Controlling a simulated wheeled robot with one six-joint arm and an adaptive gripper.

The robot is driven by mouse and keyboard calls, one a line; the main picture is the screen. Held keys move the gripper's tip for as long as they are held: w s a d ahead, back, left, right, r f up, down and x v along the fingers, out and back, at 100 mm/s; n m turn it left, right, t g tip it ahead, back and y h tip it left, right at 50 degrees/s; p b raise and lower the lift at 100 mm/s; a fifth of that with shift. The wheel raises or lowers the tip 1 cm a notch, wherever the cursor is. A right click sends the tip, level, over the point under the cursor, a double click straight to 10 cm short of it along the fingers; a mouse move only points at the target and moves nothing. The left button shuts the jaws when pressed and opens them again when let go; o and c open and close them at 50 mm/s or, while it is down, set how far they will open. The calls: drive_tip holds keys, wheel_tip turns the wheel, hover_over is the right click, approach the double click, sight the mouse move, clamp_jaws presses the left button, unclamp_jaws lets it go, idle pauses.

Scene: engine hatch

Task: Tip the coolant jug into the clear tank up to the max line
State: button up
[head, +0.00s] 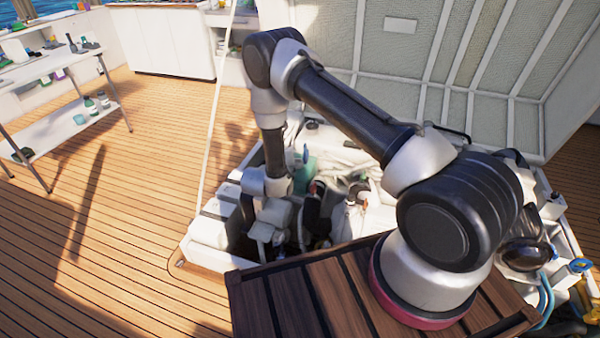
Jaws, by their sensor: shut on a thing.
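My gripper (272,240) hangs low over the left part of the open engine hatch, under the bent arm. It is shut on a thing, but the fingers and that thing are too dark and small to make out. A teal-green container (305,174) shows just right of the arm's forearm, farther back in the hatch and partly hidden. It may be the coolant jug, but I cannot be sure. I cannot pick out the clear tank, its max line or any liquid level among the crowded parts.
The raised hatch lid (450,60) stands behind the bay. Dark and white engine parts (355,195) and hoses crowd the hatch. A white rim (205,240) edges it at left. A shelved table (70,110) with bottles stands far left. The wooden deck (130,210) between is clear.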

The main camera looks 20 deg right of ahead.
drive_tip(key=shift+r+t+h, duration=0.7)
drive_tip(key=shift+r+t, duration=0.2)
drive_tip(key=shift+r, duration=0.65)
drive_tip(key=shift+r+t+h, duration=0.7)
drive_tip(key=shift+r+t, duration=0.2)
drive_tip(key=shift+r, duration=0.6)
drive_tip(key=shift+r, duration=0.1)
